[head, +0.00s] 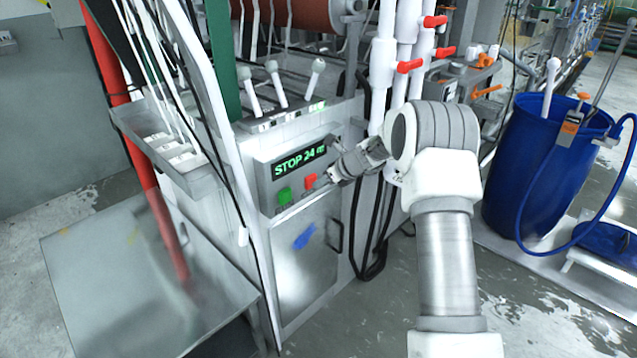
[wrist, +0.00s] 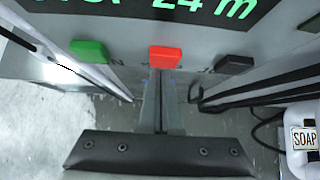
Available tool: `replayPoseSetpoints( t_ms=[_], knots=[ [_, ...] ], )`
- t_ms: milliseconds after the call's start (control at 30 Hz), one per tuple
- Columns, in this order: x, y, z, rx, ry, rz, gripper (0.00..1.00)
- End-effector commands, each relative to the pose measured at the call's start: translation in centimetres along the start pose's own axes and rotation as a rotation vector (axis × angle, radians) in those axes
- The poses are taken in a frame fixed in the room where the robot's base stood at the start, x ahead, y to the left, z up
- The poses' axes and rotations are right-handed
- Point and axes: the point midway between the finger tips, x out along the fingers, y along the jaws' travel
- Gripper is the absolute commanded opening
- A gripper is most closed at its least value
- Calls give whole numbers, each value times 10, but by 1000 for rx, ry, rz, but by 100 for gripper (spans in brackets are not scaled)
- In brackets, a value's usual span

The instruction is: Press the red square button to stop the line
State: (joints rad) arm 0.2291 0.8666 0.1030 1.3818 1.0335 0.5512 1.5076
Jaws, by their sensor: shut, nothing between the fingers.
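The red square button (head: 310,181) sits on the grey control panel below a display (head: 299,160) with green text reading "STOP 24" and a partly covered unit. In the wrist view the red button (wrist: 165,57) is at the top middle, between a green button (wrist: 89,51) and a black button (wrist: 234,64). My gripper (head: 325,180) is shut and empty, just right of the red button in the head view. In the wrist view its fingertips (wrist: 163,74) line up with the button's lower edge. I cannot tell whether they touch it.
Cables and a door handle are below the panel's right side. A metal tray (head: 185,180) and a red pipe (head: 150,180) stand left of the panel. White pipes with red valve handles (head: 410,66) rise behind my arm. A blue barrel (head: 530,170) stands at the right.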

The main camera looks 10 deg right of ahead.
Motion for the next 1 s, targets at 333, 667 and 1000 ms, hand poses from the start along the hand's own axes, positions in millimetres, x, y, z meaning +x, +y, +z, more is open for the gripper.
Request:
replayPoseSetpoints(
  t_ms=[333, 667, 1000],
  knots=[
    [-59, -5, -7, 2, 6, -1, 0],
    [-103, -5, -9, 1, 8, 1, 0],
    [-106, -5, -10, 2, 9, 2, 0]
  ],
)
